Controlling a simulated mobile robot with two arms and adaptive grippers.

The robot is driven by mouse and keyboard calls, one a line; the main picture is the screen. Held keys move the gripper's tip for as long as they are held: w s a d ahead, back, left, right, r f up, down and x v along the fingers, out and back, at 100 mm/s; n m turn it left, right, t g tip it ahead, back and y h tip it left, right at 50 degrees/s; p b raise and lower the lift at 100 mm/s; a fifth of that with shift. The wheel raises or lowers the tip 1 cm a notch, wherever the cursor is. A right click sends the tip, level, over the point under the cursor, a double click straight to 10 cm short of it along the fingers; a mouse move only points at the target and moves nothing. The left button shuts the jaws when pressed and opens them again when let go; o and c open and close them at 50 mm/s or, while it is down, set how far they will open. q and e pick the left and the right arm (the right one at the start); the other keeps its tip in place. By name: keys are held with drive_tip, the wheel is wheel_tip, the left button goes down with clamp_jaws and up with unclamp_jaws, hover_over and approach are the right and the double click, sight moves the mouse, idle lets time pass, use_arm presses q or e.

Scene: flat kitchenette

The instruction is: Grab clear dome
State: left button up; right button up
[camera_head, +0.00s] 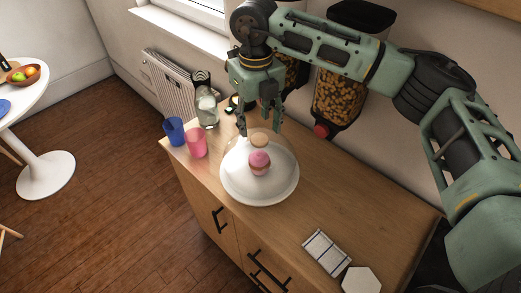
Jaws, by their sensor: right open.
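The clear dome (238,152) stands over a white plate (262,199) on the wooden cabinet top. A pink cupcake (260,162) shows through the dome, and a round tan knob (259,140) sits at the dome's top. My right gripper (258,132) points down from above, its open fingers at the height of the knob. In this view the fingers appear on either side of the knob; I cannot tell whether they touch it. My left gripper is not in view.
A blue cup (174,131), a pink cup (197,143) and a glass jar (207,108) stand left of the plate. A striped cloth (326,252) and a white hexagonal piece (361,280) lie at the front right. A food dispenser (343,95) hangs on the wall behind.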

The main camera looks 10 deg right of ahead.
sight(257, 140)
wheel_tip(257, 140, down, 5)
drive_tip(key=p, duration=0.3)
drive_tip(key=shift+s, duration=0.1)
drive_tip(key=shift+f, duration=0.35)
drive_tip(key=shift+c, duration=0.4)
clamp_jaws()
